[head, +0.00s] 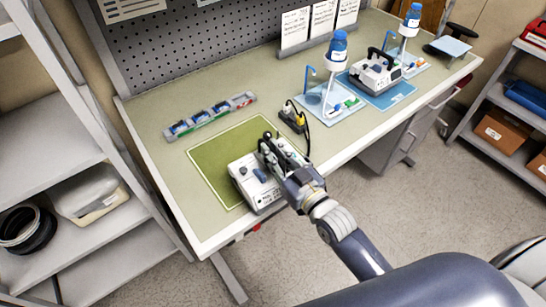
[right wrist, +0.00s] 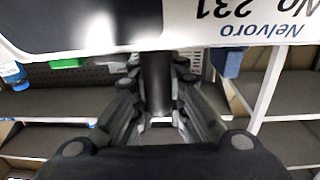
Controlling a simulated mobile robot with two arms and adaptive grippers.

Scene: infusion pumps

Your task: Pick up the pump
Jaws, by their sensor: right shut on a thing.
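A white pump (head: 254,186) with a dark screen and blue parts is at the front edge of the green mat (head: 213,160) on the bench. My right gripper (head: 270,148) reaches over its right side and is shut on its dark handle. In the right wrist view the fingers (right wrist: 158,100) close around the dark handle bar (right wrist: 157,75), below the pump's label (right wrist: 245,22) reading "Nelvoro No 231". I cannot tell whether the pump touches the mat. A second white pump (head: 372,77) with a black handle stands on a blue mat farther right. My left gripper is not in view.
A rack of small blue items (head: 209,114) lies behind the green mat. A black and yellow plug block with a cable (head: 294,118) is close beside my right gripper. Stands with blue-capped bottles (head: 337,48) rise to the right. Shelves (head: 60,190) stand at the left.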

